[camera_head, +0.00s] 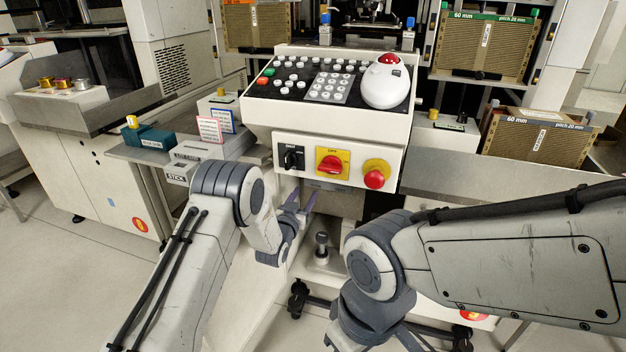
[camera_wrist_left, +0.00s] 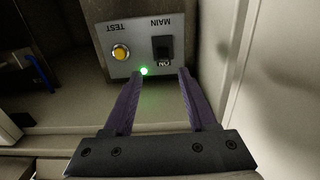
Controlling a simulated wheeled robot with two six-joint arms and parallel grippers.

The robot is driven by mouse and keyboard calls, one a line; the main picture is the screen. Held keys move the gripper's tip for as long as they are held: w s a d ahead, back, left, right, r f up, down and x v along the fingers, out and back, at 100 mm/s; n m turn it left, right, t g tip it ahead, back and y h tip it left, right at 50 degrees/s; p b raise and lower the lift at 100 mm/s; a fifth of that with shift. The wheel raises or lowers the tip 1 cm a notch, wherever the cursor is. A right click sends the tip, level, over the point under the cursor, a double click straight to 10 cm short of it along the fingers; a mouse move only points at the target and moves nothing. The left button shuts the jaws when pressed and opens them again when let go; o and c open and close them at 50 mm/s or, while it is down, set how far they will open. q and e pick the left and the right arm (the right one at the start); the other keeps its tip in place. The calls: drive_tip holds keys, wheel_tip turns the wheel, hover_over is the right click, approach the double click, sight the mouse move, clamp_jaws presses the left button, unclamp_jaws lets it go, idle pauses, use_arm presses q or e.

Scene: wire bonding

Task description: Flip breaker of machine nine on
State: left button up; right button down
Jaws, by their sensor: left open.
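The breaker panel (camera_wrist_left: 140,45) shows upside down in the left wrist view. It carries a black rocker switch (camera_wrist_left: 163,48) between the labels MAIN and ON, a yellow TEST button (camera_wrist_left: 121,52) and a lit green lamp (camera_wrist_left: 144,71). My left gripper (camera_wrist_left: 160,72) is open and empty, its two purple fingers pointing at the panel with the tips near its lamp edge. I cannot tell whether they touch it. In the head view my left gripper (camera_head: 299,203) reaches beneath the machine's control console, where the breaker panel is hidden. My right gripper's fingers are not in view.
The console (camera_head: 258,118) overhangs with a black rotary switch (camera_head: 291,158), a red knob on yellow (camera_head: 331,165) and a red emergency button (camera_head: 375,178). A metal post (camera_head: 321,245) stands near my left gripper. A pale wall (camera_wrist_left: 211,60) flanks the panel.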

use_arm(q)
drive_tip(key=b+x, duration=0.3)
drive_tip(key=x, duration=0.5)
drive_tip(key=shift+w, duration=0.45)
drive_tip(key=shift+a, duration=0.15)
clamp_jaws()
drive_tip(key=shift+w+r+g+y+p, duration=0.1)
drive_tip(key=shift+r+g+y+p, duration=0.3)
drive_tip(key=shift+g+p, duration=1.15)
